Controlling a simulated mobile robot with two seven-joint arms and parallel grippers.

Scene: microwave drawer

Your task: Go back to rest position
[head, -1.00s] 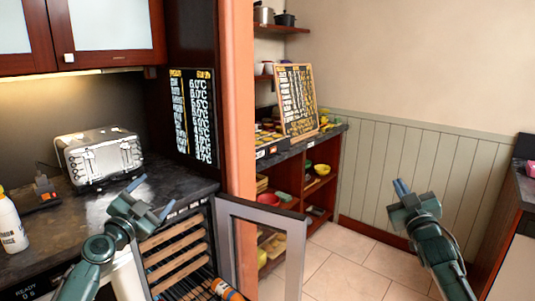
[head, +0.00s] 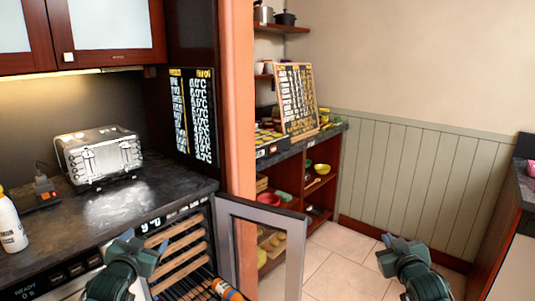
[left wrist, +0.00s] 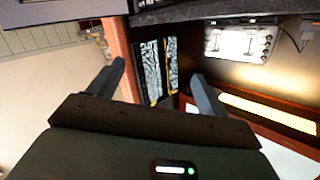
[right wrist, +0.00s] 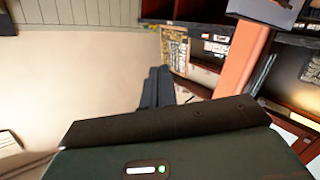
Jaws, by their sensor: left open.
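My left gripper (head: 137,240) is low in the head view, in front of the wine cooler and the counter edge. Its two fingers stand wide apart with nothing between them in the left wrist view (left wrist: 160,85). My right gripper (head: 396,240) is low at the right in the head view, with the tiled floor behind it. Its two fingers lie side by side in the right wrist view (right wrist: 157,87), with nothing seen between them. Neither gripper visibly touches anything.
The wine cooler's door (head: 262,240) stands open between my grippers, with a bottle (head: 226,289) low inside. A dark counter (head: 110,215) holds a toaster (head: 98,157) and a white bottle (head: 11,222). The tiled floor (head: 345,262) is clear. Another counter (head: 518,190) stands at right.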

